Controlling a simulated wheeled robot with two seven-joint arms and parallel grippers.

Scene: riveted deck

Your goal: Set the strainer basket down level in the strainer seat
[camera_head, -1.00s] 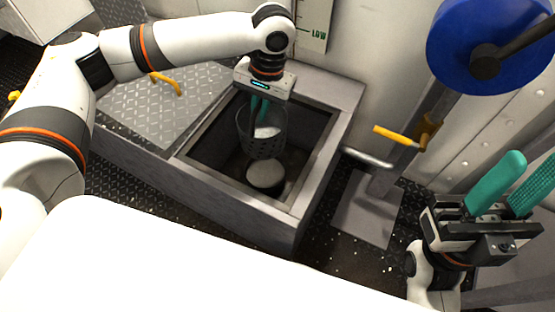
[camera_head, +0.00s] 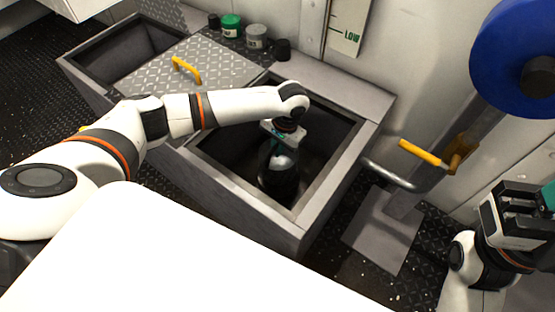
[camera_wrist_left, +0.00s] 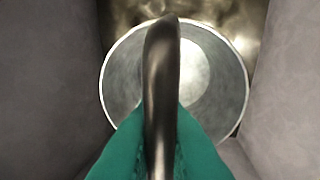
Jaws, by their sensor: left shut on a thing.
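The strainer basket (camera_head: 277,181) is a dark, perforated round cup down inside the open well, upright as far as I can see. My left gripper (camera_head: 281,150) is above it, reaching into the well. In the left wrist view the teal fingers (camera_wrist_left: 160,142) are shut on the basket's bar handle (camera_wrist_left: 161,75), and the round basket rim (camera_wrist_left: 104,88) shows below. The strainer seat is hidden under the basket, so I cannot tell whether they touch. My right gripper (camera_head: 545,203) is at the right edge, partly cut off; its finger spacing does not show.
The well's grey rim (camera_head: 345,165) surrounds the left arm closely. A tread-plate cover (camera_head: 205,62) with a yellow handle lies left. Several jars (camera_head: 231,25) stand behind it. A yellow-handled lever (camera_head: 420,152) and blue wheel (camera_head: 520,65) are at right.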

